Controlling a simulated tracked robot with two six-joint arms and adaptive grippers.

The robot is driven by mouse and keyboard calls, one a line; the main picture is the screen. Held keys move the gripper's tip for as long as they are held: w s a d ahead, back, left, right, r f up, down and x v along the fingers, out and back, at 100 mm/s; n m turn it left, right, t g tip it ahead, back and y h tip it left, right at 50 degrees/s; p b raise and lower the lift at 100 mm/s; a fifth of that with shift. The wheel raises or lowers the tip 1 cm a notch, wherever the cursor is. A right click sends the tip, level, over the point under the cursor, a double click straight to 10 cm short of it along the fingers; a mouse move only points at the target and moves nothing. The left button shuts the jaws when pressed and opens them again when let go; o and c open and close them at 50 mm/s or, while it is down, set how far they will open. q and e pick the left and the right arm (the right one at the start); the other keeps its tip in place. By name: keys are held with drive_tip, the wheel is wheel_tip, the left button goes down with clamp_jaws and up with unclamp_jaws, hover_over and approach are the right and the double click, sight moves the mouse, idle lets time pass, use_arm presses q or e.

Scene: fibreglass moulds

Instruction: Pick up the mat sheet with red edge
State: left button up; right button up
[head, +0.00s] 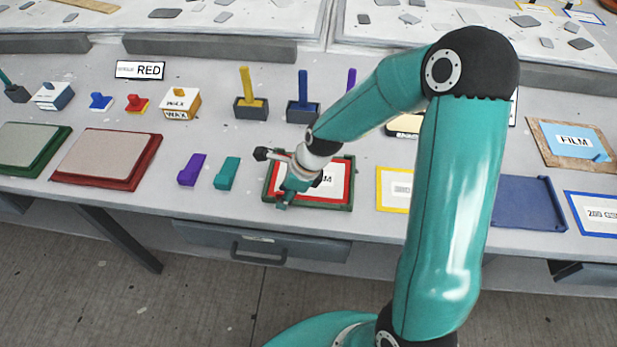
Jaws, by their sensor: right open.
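The mat sheet with red edge (336,188) is white with dark lettering. It lies flat in a shallow green tray (325,206) near the front of the bench. My right gripper (278,182) is open over the left part of this sheet and hides that part and some lettering. I cannot tell whether its fingers touch the sheet. My left gripper is not in view.
A yellow-edged sheet (392,190) lies to the right, partly behind my arm. A blue tray (528,204) and a blue-edged sheet (598,214) lie farther right. Purple (192,169) and teal (227,173) blocks stand left of the green tray. A drawer (262,241) is below.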

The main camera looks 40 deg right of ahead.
clamp_jaws()
drive_tip(key=shift+r, duration=0.15)
